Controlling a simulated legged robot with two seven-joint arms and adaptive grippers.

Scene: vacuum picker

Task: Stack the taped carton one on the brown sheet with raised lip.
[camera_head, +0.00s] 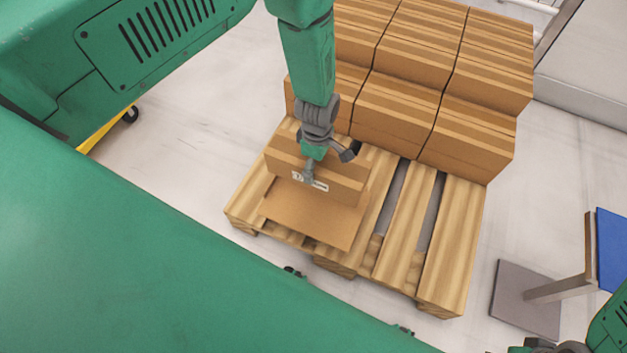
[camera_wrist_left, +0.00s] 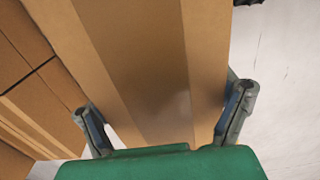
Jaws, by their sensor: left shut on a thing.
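The taped carton (camera_head: 343,186) is a brown box with a tape band and a white label on its near side. My left gripper (camera_head: 330,163) is shut on it from above, with a finger on each side. In the left wrist view the carton (camera_wrist_left: 150,60) fills the space between the fingers (camera_wrist_left: 165,115). The brown sheet (camera_head: 315,222) lies on the near left part of the pallet. The carton covers its back part; whether they touch is unclear. Dark parts of my right gripper (camera_head: 545,346) show at the bottom right, cut off by the frame.
Several taped cartons (camera_head: 400,105) are stacked at the back of the wooden pallet (camera_head: 455,245), just behind the held carton. The pallet's right front slats are bare. A stand with a blue panel (camera_head: 612,248) is at the right.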

